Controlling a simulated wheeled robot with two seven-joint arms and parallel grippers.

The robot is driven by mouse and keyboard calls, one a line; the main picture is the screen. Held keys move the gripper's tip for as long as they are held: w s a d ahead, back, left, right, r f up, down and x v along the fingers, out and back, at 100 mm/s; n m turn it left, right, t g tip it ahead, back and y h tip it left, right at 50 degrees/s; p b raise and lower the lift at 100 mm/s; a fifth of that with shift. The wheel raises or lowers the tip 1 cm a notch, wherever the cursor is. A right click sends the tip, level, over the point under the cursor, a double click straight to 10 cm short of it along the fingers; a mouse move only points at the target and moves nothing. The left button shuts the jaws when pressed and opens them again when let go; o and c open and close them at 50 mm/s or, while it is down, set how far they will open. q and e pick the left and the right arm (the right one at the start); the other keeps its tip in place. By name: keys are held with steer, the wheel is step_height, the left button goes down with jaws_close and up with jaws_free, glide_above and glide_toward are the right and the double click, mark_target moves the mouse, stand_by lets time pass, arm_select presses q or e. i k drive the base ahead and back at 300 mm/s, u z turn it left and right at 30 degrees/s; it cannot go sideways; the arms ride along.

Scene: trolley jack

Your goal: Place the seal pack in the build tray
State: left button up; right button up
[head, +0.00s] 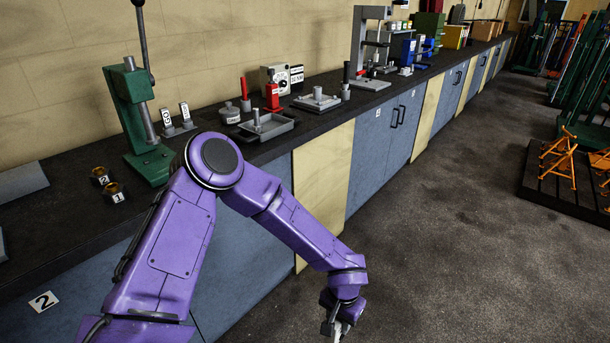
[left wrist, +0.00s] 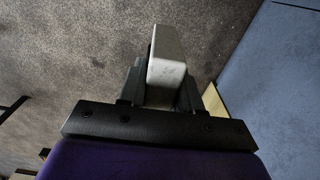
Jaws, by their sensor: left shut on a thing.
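My left gripper (head: 338,322) hangs low in front of the bench, over the floor, at the bottom of the head view. In the left wrist view its dark fingers (left wrist: 162,88) are shut on a light grey block (left wrist: 167,70) with rounded edges. The block looks like the seal pack, but I see no label on it. A shallow grey tray (head: 283,127) with a raised rim and a post standing in it sits on the bench, apart from the gripper; it may be the build tray. My right gripper is not in view.
The dark bench (head: 70,222) runs along the wall. A green lever press (head: 130,95), two numbered pieces (head: 114,193), a grey canister (head: 230,115) and a red tool (head: 272,97) stand on it. Open floor (head: 440,230) lies right of the bench; orange stands (head: 560,160) are farther right.

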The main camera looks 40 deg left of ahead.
mark_target(274, 127)
steer(key=u, duration=0.3)
steer(key=i, duration=1.4)
steer(key=u, duration=0.75)
steer(key=i, duration=0.25)
steer(key=u, duration=0.2)
